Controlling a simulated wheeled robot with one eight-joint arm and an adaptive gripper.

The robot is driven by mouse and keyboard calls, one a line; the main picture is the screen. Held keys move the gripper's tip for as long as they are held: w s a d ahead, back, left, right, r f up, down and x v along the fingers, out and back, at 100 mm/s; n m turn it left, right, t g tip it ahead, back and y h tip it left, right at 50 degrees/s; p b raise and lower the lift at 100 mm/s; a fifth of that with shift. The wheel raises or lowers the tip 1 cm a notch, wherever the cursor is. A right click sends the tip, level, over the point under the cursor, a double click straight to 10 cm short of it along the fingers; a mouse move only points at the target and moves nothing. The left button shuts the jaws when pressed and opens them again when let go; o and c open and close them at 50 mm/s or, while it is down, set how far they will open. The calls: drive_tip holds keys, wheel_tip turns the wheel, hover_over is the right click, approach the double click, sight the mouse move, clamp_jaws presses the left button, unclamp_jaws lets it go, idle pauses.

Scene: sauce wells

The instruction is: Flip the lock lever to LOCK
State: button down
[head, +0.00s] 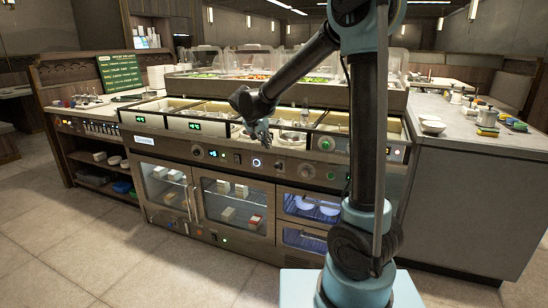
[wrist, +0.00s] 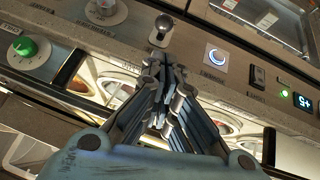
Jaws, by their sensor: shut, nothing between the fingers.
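In the wrist view, a small lever with a dark ball knob (wrist: 163,22) stands on a silver mount on the counter's front panel. I take it for the lock lever, but its label is too small to read, so I cannot tell which way it is set. My gripper (wrist: 160,62) is shut and empty, its fingertips just below the lever's mount in the picture. Whether they touch the panel or lever cannot be told. In the head view my gripper (head: 262,143) hangs in front of the counter's upper front edge; the lever is too small to make out there.
A white dial (wrist: 105,11) and a green knob (wrist: 24,47) lie left. In the head view, glass-door fridges (head: 232,203) sit below; the floor (head: 85,250) in front is clear.

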sight(278, 166)
idle(0.3)
drive_tip(key=x, duration=1)
drive_tip(key=shift+w, duration=0.1)
